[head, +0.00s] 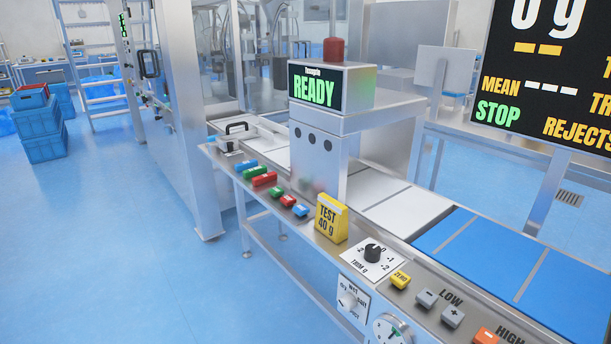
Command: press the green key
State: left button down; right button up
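Small coloured keys sit on the metal ledge along the front of the machine. One group runs blue, green (254,172), red (264,179). A second, smaller group beside it runs green (276,192), red (288,200), blue (300,210). So two keys look green, one in each group; any lettering on them is too small to read. Neither of my grippers shows in the head view, and nothing touches the keys.
A yellow "TEST 40 g" block (331,219) stands on the ledge right of the keys. Further right are a black trim knob (373,252) and a yellow ZERO key (400,279). The display (315,88) above reads READY. A black handle (237,128) is behind left. Floor at left is open.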

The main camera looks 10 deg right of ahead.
aim_at(276, 192)
jog(key=i+j+z, duration=0.95)
jog(key=i, duration=0.15)
